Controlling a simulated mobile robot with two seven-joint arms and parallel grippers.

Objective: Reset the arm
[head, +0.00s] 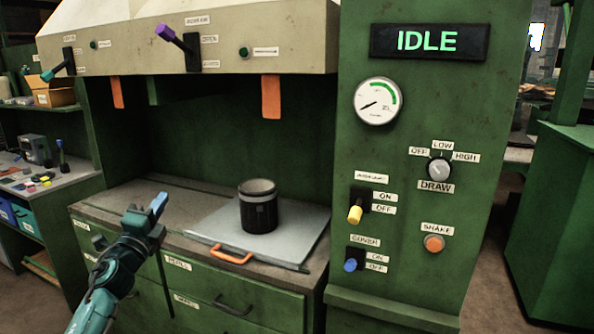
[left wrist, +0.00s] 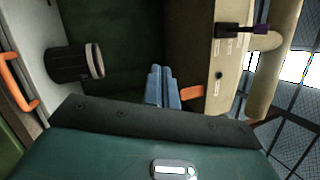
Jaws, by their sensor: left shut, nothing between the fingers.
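My left gripper (head: 159,204) is in the lower left of the head view, in front of the bench and left of the black canister. Its blue fingers are shut and empty, and they also show together in the left wrist view (left wrist: 162,86). The black canister (head: 259,208) with a grey lid stands upright on a grey tray with an orange handle, apart from the gripper. It also shows in the left wrist view (left wrist: 72,63). My right gripper is not in view.
A green panel on the right has an IDLE display (head: 427,41), a gauge (head: 378,101), a draw knob (head: 439,169), a yellow switch (head: 355,213), a blue switch (head: 351,265) and an orange button (head: 433,243). A hood with a purple lever (head: 166,32) overhangs the bench.

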